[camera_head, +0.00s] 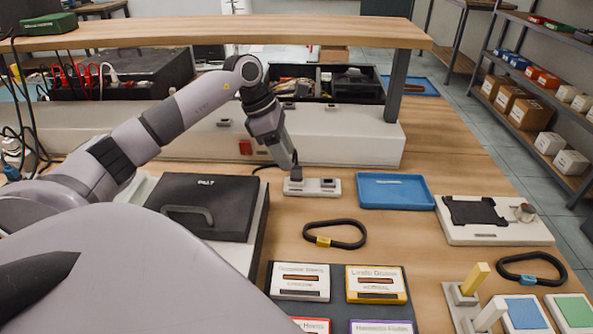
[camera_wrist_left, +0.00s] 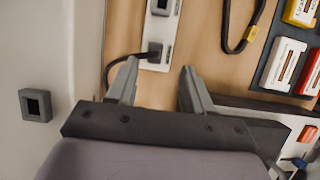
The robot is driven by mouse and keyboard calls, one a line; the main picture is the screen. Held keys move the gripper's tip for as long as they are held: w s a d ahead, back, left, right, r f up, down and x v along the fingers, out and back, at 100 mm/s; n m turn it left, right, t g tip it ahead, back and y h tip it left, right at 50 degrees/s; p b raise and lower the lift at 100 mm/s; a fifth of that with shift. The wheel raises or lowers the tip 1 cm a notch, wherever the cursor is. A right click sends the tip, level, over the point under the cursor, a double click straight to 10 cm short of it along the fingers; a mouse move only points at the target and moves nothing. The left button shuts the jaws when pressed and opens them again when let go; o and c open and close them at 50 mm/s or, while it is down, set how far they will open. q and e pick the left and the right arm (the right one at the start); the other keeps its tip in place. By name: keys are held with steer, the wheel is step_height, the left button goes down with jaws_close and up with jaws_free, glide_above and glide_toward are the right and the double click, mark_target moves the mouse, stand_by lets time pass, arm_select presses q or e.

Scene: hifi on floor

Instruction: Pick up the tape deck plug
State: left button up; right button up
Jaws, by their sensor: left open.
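A black plug (camera_wrist_left: 154,49) sits in a white socket strip (camera_wrist_left: 144,20) on the wooden table. A black cable runs from the plug to the left. The strip (camera_head: 312,191) also shows in the head view, where my gripper hides most of the plug. My left gripper (camera_wrist_left: 160,68) is open and empty, with its fingertips close to the plug. The plug lies just ahead of the gap, nearer the left finger in the wrist view. The gripper also shows in the head view (camera_head: 294,168), above the strip's left end. My right gripper is not in view.
A blue tray (camera_head: 396,190) lies right of the strip. A black case (camera_head: 205,205) stands to the left, partly behind my arm. A black cable loop (camera_head: 335,235) and several cassettes (camera_head: 375,284) lie in front. A long white ledge (camera_head: 350,150) and raised shelf (camera_head: 220,32) are behind.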

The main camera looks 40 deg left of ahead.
mark_target(296, 167)
arm_select(q)
steer(key=x, duration=0.5)
steer(key=shift+w+f+p, duration=0.3)
steer(key=shift+w+p, duration=0.1)
steer(key=shift+w, duration=0.05)
jaws_close()
